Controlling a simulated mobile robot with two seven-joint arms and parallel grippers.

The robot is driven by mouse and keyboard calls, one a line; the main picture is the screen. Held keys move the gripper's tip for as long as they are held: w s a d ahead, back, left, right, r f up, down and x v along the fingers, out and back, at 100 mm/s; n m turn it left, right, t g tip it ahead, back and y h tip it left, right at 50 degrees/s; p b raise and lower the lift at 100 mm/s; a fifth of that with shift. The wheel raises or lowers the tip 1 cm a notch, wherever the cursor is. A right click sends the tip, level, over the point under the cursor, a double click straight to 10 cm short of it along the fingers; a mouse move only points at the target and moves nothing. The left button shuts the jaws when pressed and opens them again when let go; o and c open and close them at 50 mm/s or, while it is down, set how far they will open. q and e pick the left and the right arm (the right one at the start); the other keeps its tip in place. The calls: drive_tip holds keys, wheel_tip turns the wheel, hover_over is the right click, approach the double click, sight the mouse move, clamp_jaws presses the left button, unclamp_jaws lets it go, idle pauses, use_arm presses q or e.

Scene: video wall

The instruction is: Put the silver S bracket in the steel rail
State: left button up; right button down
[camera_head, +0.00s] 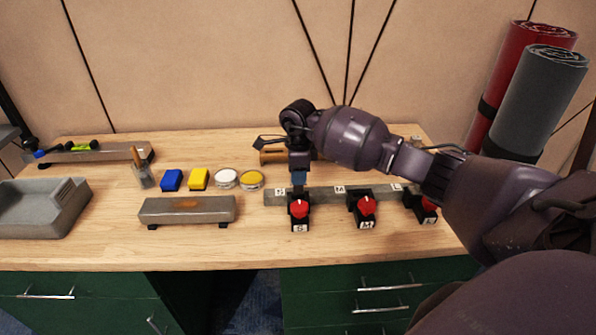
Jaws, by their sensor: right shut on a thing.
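A black bracket piece with a red knob and an S label (299,213) sits at the left end of a long grey rail marked with letters (335,195). No clear silver shows on it. My right gripper (299,184) points down at this S piece from above and is shut on it; the fingertips are small and partly hidden. A shorter grey steel rail (187,211) with a rusty patch stands on black feet to the left, bare on top. I cannot tell which rail the task names. My left gripper is not in view.
Similar M (365,210) and L (426,208) pieces stand to the right. Blue (171,180) and yellow (198,179) blocks, two round tins (238,179) and a brush cup (142,172) stand behind the short rail. A grey tray (42,207) is at left. The front strip is clear.

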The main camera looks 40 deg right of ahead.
sight(299, 193)
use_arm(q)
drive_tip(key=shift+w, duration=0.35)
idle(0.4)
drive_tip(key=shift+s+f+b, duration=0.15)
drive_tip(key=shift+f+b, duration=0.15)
use_arm(e)
drive_tip(key=shift+f, duration=0.35)
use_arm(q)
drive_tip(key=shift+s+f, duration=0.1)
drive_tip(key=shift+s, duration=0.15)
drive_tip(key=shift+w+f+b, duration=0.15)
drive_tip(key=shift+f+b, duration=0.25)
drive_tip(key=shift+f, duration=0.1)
use_arm(e)
drive_tip(key=shift+f, duration=0.75)
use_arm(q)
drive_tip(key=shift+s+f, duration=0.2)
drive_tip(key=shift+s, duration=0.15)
use_arm(e)
drive_tip(key=shift+f, duration=0.15)
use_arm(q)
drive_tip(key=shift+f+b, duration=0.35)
use_arm(e)
drive_tip(key=shift+f, duration=0.55)
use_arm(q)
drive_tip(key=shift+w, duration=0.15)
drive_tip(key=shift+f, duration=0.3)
use_arm(e)
drive_tip(key=shift+f, duration=0.4)
